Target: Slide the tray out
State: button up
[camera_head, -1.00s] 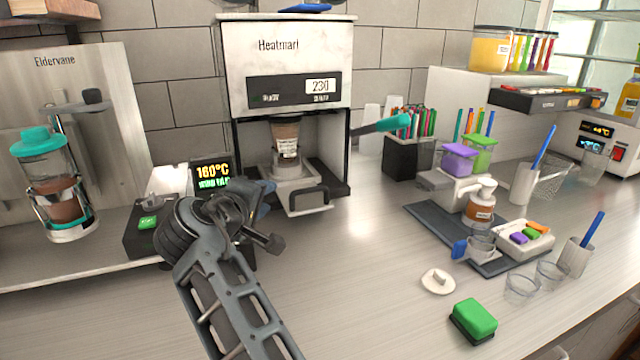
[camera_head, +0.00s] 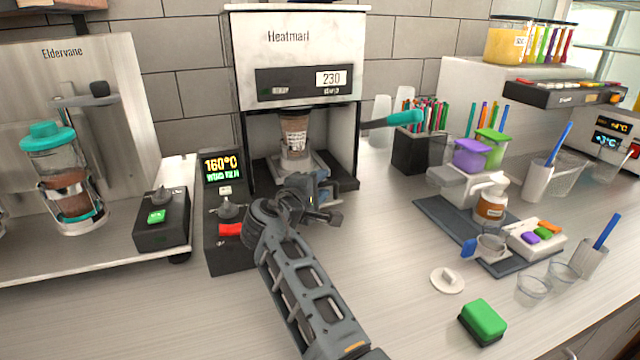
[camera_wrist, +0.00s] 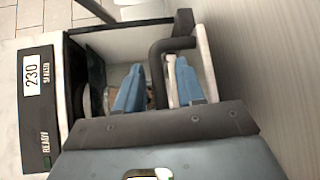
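The cup sealer, a white machine marked "Heatmarl" (camera_head: 290,60), stands against the wall. Its pale tray (camera_head: 280,165) sits low in the dark bay, with a printed brown cup (camera_head: 295,135) upright on it. My gripper (camera_head: 315,188) is at the tray's front and hides the handle in the head view. In the wrist view, the dark handle (camera_wrist: 157,62) lies between the two blue fingers of my gripper (camera_wrist: 160,66), with visible gaps beside it. The fingers are apart and look open. The tray's white front plate (camera_wrist: 205,60) is beside the right finger.
A control box (camera_head: 228,235) with a 160°C display stands left of my arm. The sealer's teal-tipped lever (camera_head: 405,118) sticks out to the right. A white lid (camera_head: 447,280) and green sponge (camera_head: 483,320) lie on the counter. The counter in front of the sealer is mostly clear.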

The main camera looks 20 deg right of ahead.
grip_shut()
dwell(0.4)
